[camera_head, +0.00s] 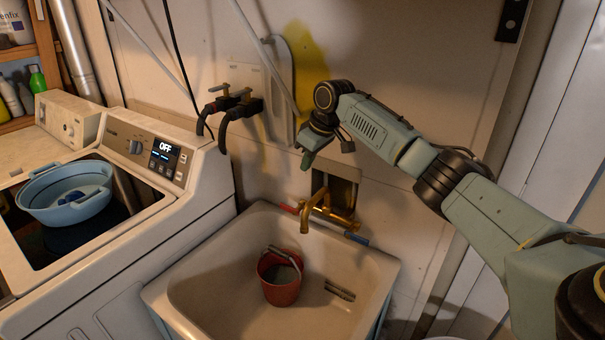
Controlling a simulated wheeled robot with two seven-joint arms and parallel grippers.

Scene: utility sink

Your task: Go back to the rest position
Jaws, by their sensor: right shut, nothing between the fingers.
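My right arm comes in from the right and reaches across the wall above the sink. Its gripper (307,160) hangs at the arm's end, pointing down and to the left. It is shut and holds nothing. It is above the brass faucet (325,211) and apart from it. A red-brown bucket (279,283) stands upright in the utility sink (222,262), below the faucet. My left gripper is not in view.
A washing machine (160,250) stands at the left with its lid open and a blue basin (42,196) in the opening. Its display reads OFF. Shelves with bottles (37,79) are at the far left.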

